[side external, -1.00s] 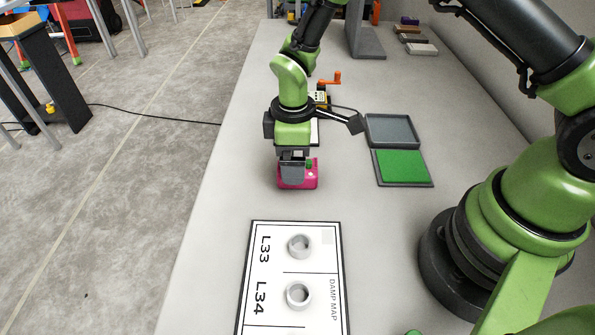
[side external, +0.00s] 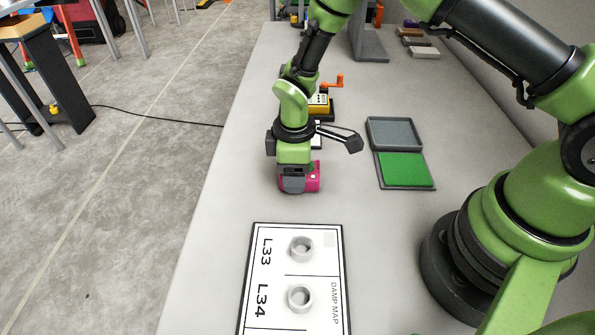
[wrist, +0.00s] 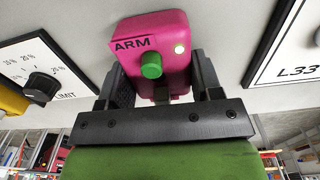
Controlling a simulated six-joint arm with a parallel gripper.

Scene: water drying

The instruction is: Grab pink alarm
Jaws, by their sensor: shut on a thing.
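The pink alarm (side external: 314,176) is a small pink box on the table, between the damp map board and the yellow device. In the wrist view the alarm (wrist: 178,32) shows the word ARM, a green knob (wrist: 151,65) and a small lit white spot. My gripper (side external: 293,184) is low over the table at the alarm. In the wrist view my gripper (wrist: 160,88) has one finger on each side of the alarm and is shut on it. The fingers hide part of the alarm in the side view.
The damp map board (side external: 322,235), with two grey rings (side external: 301,249), lies in front. A grey tray (side external: 419,143) and a green pad (side external: 405,170) lie to the right. A dial panel (wrist: 62,55) shows in the wrist view.

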